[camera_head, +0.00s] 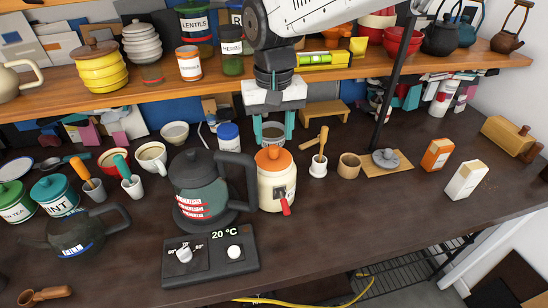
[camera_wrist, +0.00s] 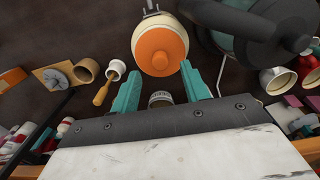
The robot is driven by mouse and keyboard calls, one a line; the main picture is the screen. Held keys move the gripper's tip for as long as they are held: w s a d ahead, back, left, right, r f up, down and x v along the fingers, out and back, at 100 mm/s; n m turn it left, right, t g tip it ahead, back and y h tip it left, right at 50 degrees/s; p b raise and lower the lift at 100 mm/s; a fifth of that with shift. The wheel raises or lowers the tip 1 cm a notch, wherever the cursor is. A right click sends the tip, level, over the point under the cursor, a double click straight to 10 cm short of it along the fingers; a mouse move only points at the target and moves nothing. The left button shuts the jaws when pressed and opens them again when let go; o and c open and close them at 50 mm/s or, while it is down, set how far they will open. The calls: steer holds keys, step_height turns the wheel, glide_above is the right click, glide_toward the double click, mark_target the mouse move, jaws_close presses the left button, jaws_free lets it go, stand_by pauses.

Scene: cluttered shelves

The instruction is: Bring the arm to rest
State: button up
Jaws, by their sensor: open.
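My arm (camera_head: 310,14) reaches down from the top centre of the head view. My gripper (camera_head: 274,122) hangs above the dark counter, behind the cream jar with an orange lid (camera_head: 275,183). Its two teal fingers are apart, also in the wrist view (camera_wrist: 160,74). No held thing shows between them. A small labelled container (camera_wrist: 160,99) appears between the fingers in the wrist view; whether it touches them I cannot tell. The orange lid (camera_wrist: 160,49) lies just beyond the fingertips in the wrist view.
A black kettle (camera_head: 200,180) stands left of the jar, behind a control base (camera_head: 211,262). A wooden shelf (camera_head: 150,97) with jars and bowls runs behind my gripper. A dark post (camera_head: 391,85) stands to the right. The counter's front right (camera_head: 370,220) is clear.

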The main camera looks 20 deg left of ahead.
steer(key=shift+r, duration=1.5)
steer(key=s+d+m, duration=0.2)
steer(key=s+d, duration=0.3)
steer(key=d, duration=0.9)
steer(key=s+d+m+t, duration=0.1)
steer(key=s+d, duration=0.5)
steer(key=d, duration=0.9)
steer(key=s+d+r+m, duration=0.1)
steer(key=s+d+m, duration=0.2)
steer(key=d, duration=1.2)
steer(key=s, duration=0.3)
steer(key=shift+s+d+m, duration=0.15)
steer(key=shift+s+m, duration=0.1)
steer(key=shift+m, duration=0.15)
